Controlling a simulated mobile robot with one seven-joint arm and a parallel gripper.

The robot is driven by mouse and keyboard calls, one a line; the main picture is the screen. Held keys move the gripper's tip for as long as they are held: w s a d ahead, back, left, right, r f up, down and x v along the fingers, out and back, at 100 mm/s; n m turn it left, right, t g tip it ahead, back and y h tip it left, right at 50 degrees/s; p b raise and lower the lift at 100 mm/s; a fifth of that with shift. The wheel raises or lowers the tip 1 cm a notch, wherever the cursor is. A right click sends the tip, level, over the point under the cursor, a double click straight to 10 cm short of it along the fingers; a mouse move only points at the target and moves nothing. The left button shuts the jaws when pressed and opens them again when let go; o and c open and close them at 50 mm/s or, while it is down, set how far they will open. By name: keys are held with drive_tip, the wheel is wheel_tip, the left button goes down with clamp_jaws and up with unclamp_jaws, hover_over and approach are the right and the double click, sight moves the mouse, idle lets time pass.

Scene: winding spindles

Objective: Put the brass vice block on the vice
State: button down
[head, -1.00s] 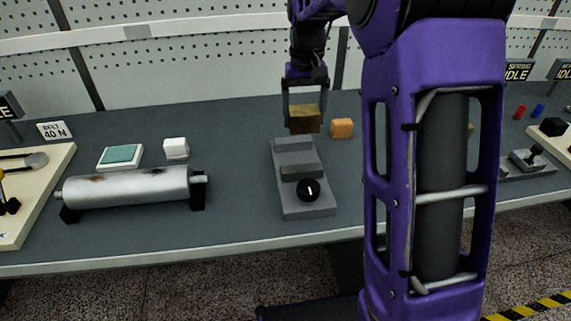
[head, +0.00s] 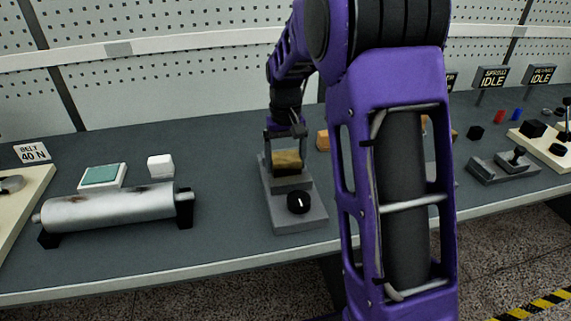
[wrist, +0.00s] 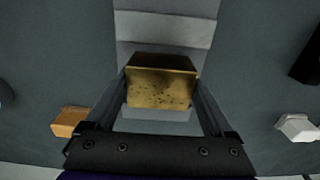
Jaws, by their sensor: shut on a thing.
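The brass vice block (head: 287,160) is held between the two fingers of my gripper (head: 286,153), which is shut on it. In the wrist view the block (wrist: 160,86) sits level between the fingertips, with dark stains on its face. The grey vice (head: 297,219), with a black knob at its front, stands on the bench directly under the block. In the wrist view, parts of the vice (wrist: 166,28) show on both sides of the block. The block is over or in the vice's jaw area; its underside is hidden, so I cannot tell if it touches.
An orange block (head: 323,140) stands just right of and behind the vice. A white block (head: 160,166), a teal-topped pad (head: 103,175) and a silver roller (head: 108,209) on black supports are to the left. Bench space between roller and vice is clear.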

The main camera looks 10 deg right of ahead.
sight(286, 157)
drive_tip(key=shift+f, duration=0.15)
drive_tip(key=shift+f, duration=0.1)
unclamp_jaws()
wheel_tip(286, 157, up, 12)
drive_tip(key=p, duration=0.2)
idle(0.4)
